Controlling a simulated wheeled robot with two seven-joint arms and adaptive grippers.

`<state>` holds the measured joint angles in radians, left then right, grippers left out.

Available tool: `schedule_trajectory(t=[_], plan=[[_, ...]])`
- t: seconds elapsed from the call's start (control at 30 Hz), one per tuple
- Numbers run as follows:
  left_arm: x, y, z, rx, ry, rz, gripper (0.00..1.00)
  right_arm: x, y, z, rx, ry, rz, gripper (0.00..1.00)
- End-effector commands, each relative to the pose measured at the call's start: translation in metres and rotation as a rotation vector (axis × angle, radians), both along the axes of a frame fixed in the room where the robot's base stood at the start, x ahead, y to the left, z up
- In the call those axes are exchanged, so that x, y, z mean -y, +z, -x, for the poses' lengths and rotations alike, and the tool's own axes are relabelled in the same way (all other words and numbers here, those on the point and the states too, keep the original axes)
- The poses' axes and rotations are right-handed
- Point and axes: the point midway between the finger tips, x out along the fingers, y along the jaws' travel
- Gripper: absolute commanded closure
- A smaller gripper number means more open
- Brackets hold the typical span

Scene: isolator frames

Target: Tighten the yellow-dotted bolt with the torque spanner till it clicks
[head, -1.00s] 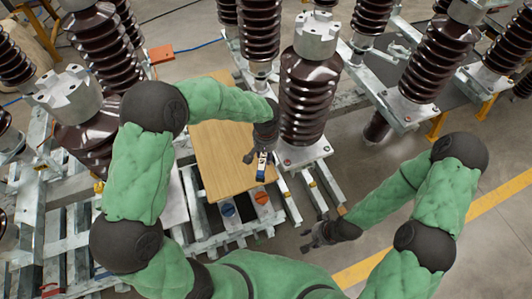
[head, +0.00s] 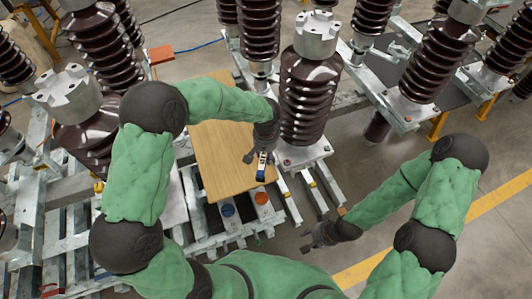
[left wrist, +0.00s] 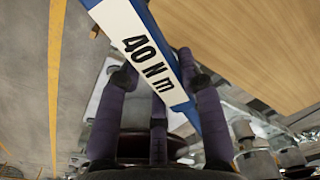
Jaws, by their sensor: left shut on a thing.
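The torque spanner (head: 261,172) is a slim tool with a white label and a blue part. In the left wrist view the spanner (left wrist: 150,48) crosses between my fingers, and its label reads 40 N m. My left gripper (head: 256,157) is shut on it, above the right edge of a wooden board. The spanner's working end is hidden in both views. My right gripper (head: 308,241) is low and to the right, over the floor and apart from the spanner; its finger opening is unclear. I cannot make out the yellow-dotted bolt with certainty.
The wooden board (head: 222,160) lies on metal framing, with a blue disc (head: 228,210) and an orange disc (head: 262,198) at its near edge. A tall brown insulator (head: 308,100) stands close right of my left gripper. Open floor (head: 400,255) lies at right.

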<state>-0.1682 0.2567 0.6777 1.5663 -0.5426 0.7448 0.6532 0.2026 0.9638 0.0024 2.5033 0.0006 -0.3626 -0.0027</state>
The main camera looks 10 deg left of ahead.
Motion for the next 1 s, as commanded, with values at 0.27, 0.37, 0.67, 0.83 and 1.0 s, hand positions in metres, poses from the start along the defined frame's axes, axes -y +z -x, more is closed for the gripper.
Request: schedule_trajectory(t=[0.27,0.37,0.67,0.83,1.0], plan=[[0.0,-0.006,-0.001,0.003,0.001,0.001,1.0,0.0,-0.005,0.0,0.0,0.0,0.0,0.6],[0.0,-0.008,-0.001,0.003,0.001,0.001,1.0,0.0,-0.007,0.0,0.0,0.0,0.0,0.6],[0.0,-0.014,-0.001,0.003,0.001,0.001,1.0,0.0,-0.012,0.0,0.0,0.0,0.0,0.6],[0.0,-0.017,-0.001,0.003,0.001,0.001,1.0,0.0,-0.014,0.0,0.0,0.0,0.0,0.6],[0.0,-0.02,-0.001,0.003,0.001,0.001,1.0,0.0,-0.017,0.0,0.0,0.0,0.0,0.6]])
